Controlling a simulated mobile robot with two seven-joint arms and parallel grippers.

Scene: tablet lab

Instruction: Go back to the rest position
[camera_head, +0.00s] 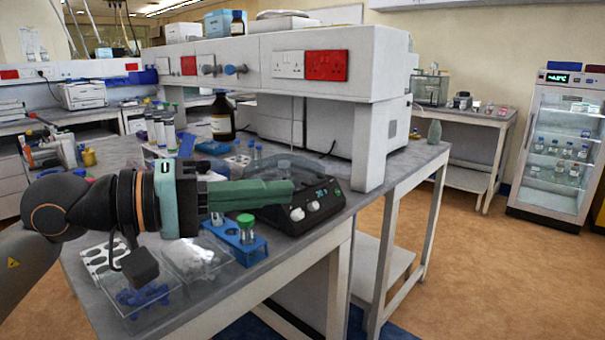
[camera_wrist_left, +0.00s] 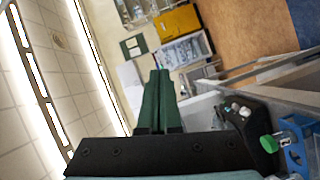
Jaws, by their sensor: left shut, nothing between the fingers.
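My left gripper (camera_head: 284,191) reaches in from the left in the head view. Its green fingers are together with nothing between them, held level above the front part of the bench. In the left wrist view the shut fingers (camera_wrist_left: 156,88) point out over the room, with the ceiling at the left. My right gripper does not show in either view.
Below the gripper stand a black device (camera_head: 318,210) with a display, a blue tube rack (camera_head: 232,243) with a green-capped tube (camera_head: 246,228), and clear trays (camera_head: 197,258). A brown bottle (camera_head: 222,118) stands behind. The floor at right (camera_head: 460,270) is free.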

